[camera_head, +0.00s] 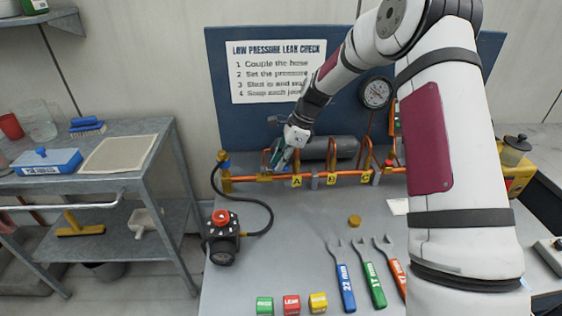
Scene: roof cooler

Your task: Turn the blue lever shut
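My gripper (278,160) is at the left part of the orange pipe (345,178), just left of and above the yellow tag A (297,181). Its fingers are small and dark here, with a teal patch, and I cannot tell whether they are open or on something. I cannot tell whether this is the blue lever. Any lever right at my fingers is hidden or too small to make out.
A black hose runs from the brass fitting to a black device with a red knob (221,217). Wrenches (345,282) and coloured blocks (291,304) lie at the bench front. A round gauge (376,93) is behind.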

